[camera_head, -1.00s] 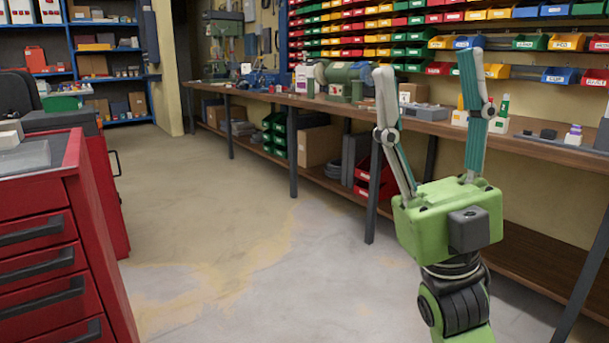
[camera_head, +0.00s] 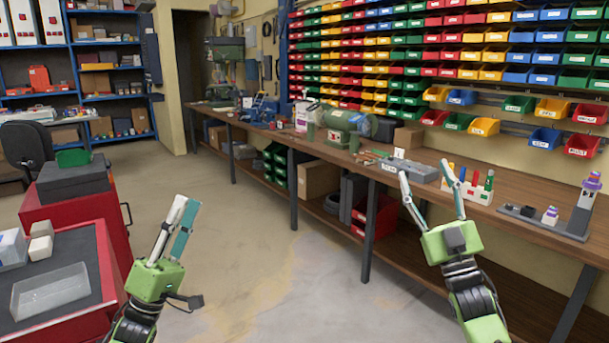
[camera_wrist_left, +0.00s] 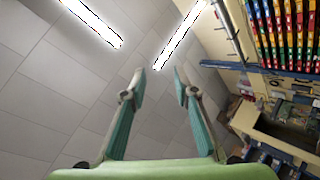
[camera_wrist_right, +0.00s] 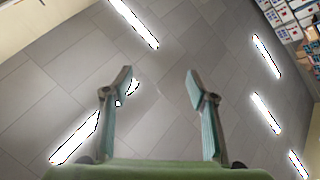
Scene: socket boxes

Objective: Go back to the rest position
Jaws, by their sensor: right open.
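My left gripper (camera_head: 182,215) is raised over the floor beside the red cabinet in the head view. In the left wrist view its two fingers (camera_wrist_left: 157,85) stand apart with nothing between them. My right gripper (camera_head: 430,170) is raised in front of the workbench in the head view, fingers spread and empty. In the right wrist view its fingers (camera_wrist_right: 160,80) are wide apart with only the ceiling behind. Both grippers point upward.
The wooden workbench (camera_head: 530,210) runs along the right wall, with a grey socket box (camera_head: 408,172) and coloured-handled tools on it. Red cabinets (camera_head: 100,235) stand at the left, one bearing a clear tray (camera_head: 50,292). The floor (camera_head: 270,240) between is clear.

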